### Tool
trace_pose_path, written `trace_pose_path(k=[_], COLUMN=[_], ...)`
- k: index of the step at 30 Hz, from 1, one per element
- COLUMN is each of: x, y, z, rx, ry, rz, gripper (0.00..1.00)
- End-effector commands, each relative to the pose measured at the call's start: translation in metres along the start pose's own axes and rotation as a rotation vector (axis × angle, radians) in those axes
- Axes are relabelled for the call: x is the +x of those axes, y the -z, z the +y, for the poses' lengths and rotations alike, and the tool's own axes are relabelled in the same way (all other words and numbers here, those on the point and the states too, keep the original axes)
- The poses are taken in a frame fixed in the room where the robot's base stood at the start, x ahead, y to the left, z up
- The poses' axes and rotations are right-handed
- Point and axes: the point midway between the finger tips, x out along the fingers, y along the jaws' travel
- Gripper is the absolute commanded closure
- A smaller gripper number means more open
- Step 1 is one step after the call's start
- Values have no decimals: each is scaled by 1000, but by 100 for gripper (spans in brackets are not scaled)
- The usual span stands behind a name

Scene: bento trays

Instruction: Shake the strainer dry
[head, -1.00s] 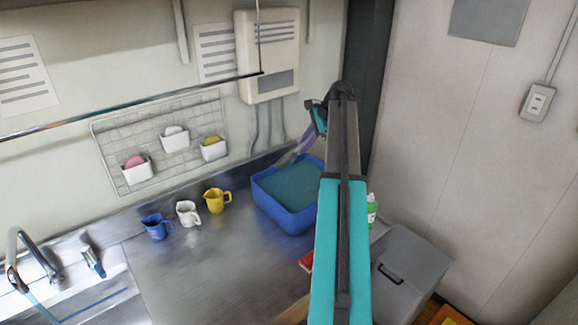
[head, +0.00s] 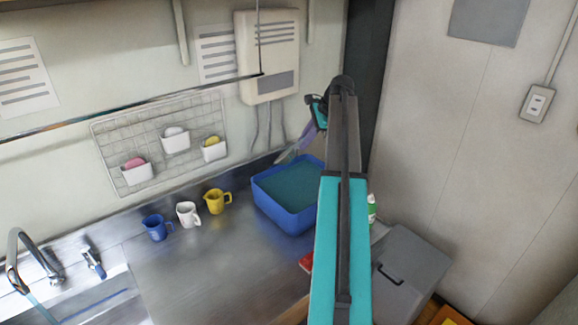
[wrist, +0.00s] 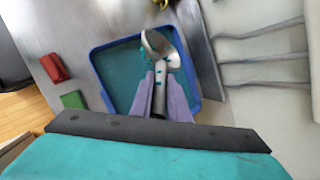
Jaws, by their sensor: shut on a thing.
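The strainer (wrist: 160,48) is a metal, spoon-like head on a dark handle, with small teal marks on it. My gripper (wrist: 162,84) has purple fingers and is shut on the strainer's handle. In the wrist view the strainer's head overlaps the far part of a blue tub (wrist: 107,92) with a flat teal surface inside. In the head view the strainer (head: 286,156) tilts down to the left from my gripper (head: 301,146), above the tub's back edge. The tub (head: 285,217) stands on the counter, its right side hidden by my arm.
Blue (head: 154,228), white (head: 187,215) and yellow (head: 215,201) jugs stand left of the tub. A wire rack (head: 150,125) and a wall box (head: 267,60) with hanging cables are behind. A red item (wrist: 54,68) and a green item (wrist: 73,100) lie beside the tub.

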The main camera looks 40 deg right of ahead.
Motion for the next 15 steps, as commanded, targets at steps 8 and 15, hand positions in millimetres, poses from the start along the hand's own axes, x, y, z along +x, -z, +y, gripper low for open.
trace_pose_path(k=[8,15], x=[1,18], y=[0,8], z=[0,6], rx=[1,1], ry=[0,0], rz=[0,0], gripper=[100,100])
